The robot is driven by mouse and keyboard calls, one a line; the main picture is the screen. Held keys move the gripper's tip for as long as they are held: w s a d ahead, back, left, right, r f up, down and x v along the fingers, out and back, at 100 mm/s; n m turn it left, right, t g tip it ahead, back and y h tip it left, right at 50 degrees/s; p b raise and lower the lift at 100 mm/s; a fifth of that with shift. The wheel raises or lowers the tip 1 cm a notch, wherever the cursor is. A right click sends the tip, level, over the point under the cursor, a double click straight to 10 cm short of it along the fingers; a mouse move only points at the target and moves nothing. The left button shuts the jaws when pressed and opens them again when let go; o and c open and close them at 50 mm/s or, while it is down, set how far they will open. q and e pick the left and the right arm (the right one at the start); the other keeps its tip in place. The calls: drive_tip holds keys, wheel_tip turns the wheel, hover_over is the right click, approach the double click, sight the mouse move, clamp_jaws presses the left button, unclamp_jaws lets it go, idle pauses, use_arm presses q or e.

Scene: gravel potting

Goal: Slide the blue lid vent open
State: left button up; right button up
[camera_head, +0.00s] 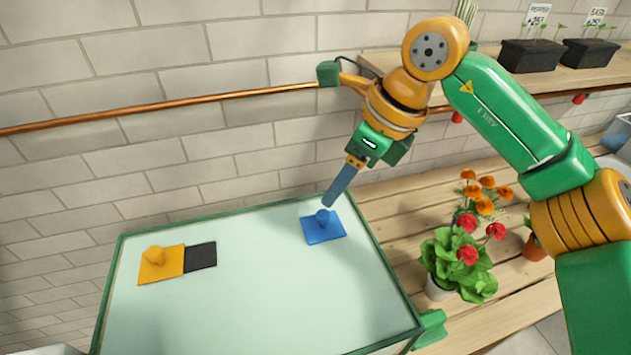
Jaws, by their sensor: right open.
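The blue lid vent (322,234), a square slide with a round knob on top, lies near the back right corner of the pale lid (262,300). No dark opening shows beside it. My right gripper (328,202) points down from the upper right, with its tips just above and close to the blue knob. The fingers are seen nearly edge-on, open, with nothing visible between them. I cannot tell whether the tips touch the knob. My left gripper is out of view.
A yellow vent (161,266) sits at the lid's left beside a dark square opening (201,257). Potted orange and red flowers (462,262) stand right of the lid on wooden slats. A copper rail (200,102) runs along the tiled wall behind. The lid's middle is clear.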

sight(324, 213)
drive_tip(key=f, duration=0.1)
drive_tip(key=a+f+p, duration=0.1)
drive_tip(key=f, duration=0.3)
drive_tip(key=shift+s+a+f, duration=0.2)
drive_tip(key=shift+s+a, duration=0.1)
drive_tip(key=shift+a, duration=0.05)
drive_tip(key=shift+w+a+f, duration=0.15)
drive_tip(key=shift+w+f, duration=0.2)
drive_tip(key=shift+s+r, duration=0.1)
drive_tip(key=shift+s, duration=0.05)
drive_tip(key=c, duration=0.7)
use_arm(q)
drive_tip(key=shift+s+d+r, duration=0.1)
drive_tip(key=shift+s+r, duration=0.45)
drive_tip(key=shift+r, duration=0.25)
use_arm(e)
clamp_jaws()
